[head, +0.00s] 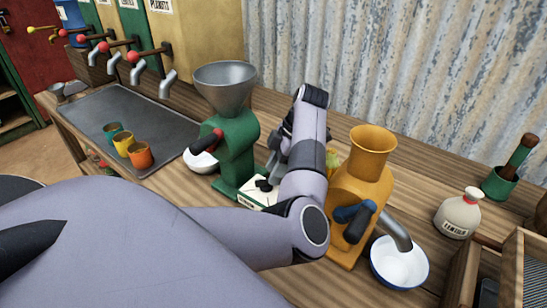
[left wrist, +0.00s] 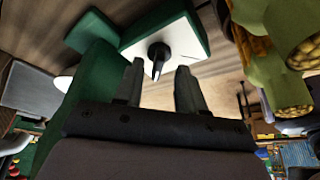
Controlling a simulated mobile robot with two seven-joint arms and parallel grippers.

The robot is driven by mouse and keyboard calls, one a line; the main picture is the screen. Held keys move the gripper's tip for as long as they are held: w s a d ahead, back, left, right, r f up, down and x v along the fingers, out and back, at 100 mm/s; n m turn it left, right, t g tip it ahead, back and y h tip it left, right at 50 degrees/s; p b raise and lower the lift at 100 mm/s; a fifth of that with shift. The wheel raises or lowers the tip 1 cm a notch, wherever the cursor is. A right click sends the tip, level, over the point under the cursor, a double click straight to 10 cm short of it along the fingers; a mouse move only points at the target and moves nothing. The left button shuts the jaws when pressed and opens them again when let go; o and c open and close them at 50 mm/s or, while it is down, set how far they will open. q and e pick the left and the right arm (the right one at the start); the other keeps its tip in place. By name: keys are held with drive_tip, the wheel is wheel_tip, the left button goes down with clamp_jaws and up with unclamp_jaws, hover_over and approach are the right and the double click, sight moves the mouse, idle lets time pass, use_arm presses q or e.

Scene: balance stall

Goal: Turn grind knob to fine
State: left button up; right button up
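A green grinder (head: 236,145) with a grey hopper stands mid-counter. Beside its base is a white, green-edged dial plate (head: 251,199) with a black grind knob (head: 264,185). In the left wrist view the black knob (left wrist: 158,54) stands on the white plate (left wrist: 138,33), its narrow end towards my fingers. My left gripper (head: 271,169) reaches down over the plate. In the left wrist view its two fingers (left wrist: 160,65) are apart, with the knob just ahead of the gap; contact cannot be told. The dial's markings are not readable. My right gripper is not in view.
An orange grinder (head: 370,170) stands close right of my arm, with a white bowl (head: 399,264) under its spout. Cups (head: 139,154) stand on a grey tray (head: 120,115). A sack (head: 458,214) is right.

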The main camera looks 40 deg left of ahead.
use_arm(q)
drive_tip(key=shift+x, duration=1.1)
drive_tip(key=shift+w, duration=0.1)
clamp_jaws()
drive_tip(key=shift+n, duration=0.3)
drive_tip(key=n+b, duration=0.1)
drive_tip(key=n+h+b, duration=0.1)
drive_tip(key=n, duration=0.1)
drive_tip(key=shift+w+a+f+g, duration=0.1)
drive_tip(key=shift+w+a+g, duration=0.1)
drive_tip(key=shift+a+g, duration=0.1)
drive_tip(key=n+h+b, duration=0.1)
drive_tip(key=n+b, duration=0.1)
drive_tip(key=n, duration=0.1)
drive_tip(key=shift+a, duration=0.15)
drive_tip(key=shift+a+n+h+b, duration=0.15)
drive_tip(key=shift+n+h+b, duration=0.55)
drive_tip(key=shift+n, duration=0.5)
